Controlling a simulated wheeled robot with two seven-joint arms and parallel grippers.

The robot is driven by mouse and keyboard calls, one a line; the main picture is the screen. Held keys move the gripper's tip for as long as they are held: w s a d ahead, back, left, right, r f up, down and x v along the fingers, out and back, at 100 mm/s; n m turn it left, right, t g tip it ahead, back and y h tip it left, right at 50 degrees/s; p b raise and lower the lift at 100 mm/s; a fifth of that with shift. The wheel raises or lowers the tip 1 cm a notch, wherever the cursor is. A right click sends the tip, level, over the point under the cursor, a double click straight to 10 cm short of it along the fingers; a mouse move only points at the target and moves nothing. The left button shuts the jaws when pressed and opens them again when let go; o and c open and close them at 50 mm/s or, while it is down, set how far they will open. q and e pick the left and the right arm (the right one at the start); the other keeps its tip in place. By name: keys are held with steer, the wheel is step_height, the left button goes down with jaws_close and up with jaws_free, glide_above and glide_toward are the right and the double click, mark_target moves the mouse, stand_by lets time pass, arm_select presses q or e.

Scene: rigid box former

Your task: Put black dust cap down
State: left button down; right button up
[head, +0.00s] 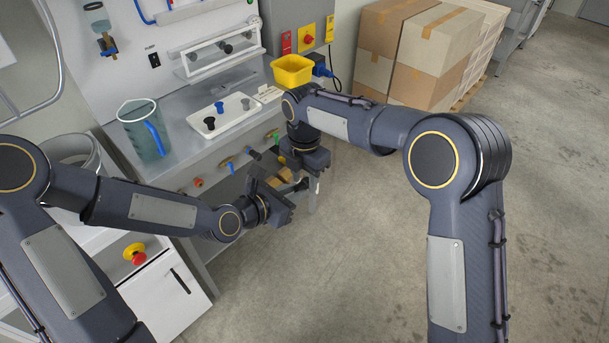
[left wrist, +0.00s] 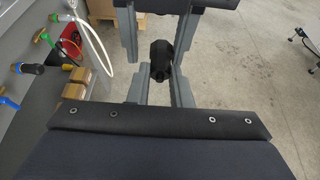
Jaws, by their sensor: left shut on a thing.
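A black dust cap (left wrist: 161,60) shows in the left wrist view, held between the tips of my left gripper (left wrist: 160,70), which is shut on it. In the head view my left gripper (head: 279,203) is low in front of the bench; the cap in it cannot be made out there. My right gripper (head: 290,183) is close by, above and behind it. In the left wrist view the fingers of my right gripper (left wrist: 157,50) reach down from the top, apart on both sides of the cap, with gaps visible.
A white tray (head: 238,122) on the grey bench holds black and blue caps. A clear pitcher (head: 143,130) stands left of it, a yellow bin (head: 292,71) behind. Valves and hoses line the bench front. Cardboard boxes (head: 420,48) stand at the back; the floor at right is clear.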

arm_select(q)
steer(key=shift+d, duration=0.1)
arm_select(e)
steer(key=c, duration=0.7)
arm_select(q)
steer(key=c, duration=1.2)
jaws_free()
steer(key=shift+s, duration=0.1)
steer(key=shift+c, duration=0.2)
arm_select(e)
steer(key=shift+c, duration=0.2)
